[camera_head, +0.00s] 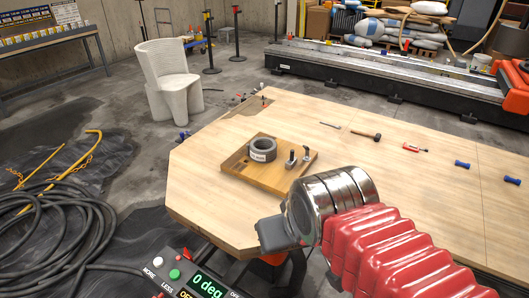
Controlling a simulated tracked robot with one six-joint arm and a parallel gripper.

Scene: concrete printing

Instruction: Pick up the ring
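The ring (262,150) is a thick grey ring with a pale label on its front. It lies flat on a square wooden board (238,167) on the light wooden table. Two small metal fittings (298,156) stand on the board just right of the ring. My gripper (273,236) is a dark shape beyond a silver wrist, in front of the ring and apart from it, near the table's front edge. Its fingers cannot be made out, so its opening is unclear. The ring is not hidden by my arm.
A hammer (364,135), a red-handled tool (414,148) and blue dumbbell-shaped pieces (462,164) lie on the table's right part. A control panel (195,279) reads "0 deg" at the bottom. Black hoses (50,235) coil on the floor at left. The table left of the board is clear.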

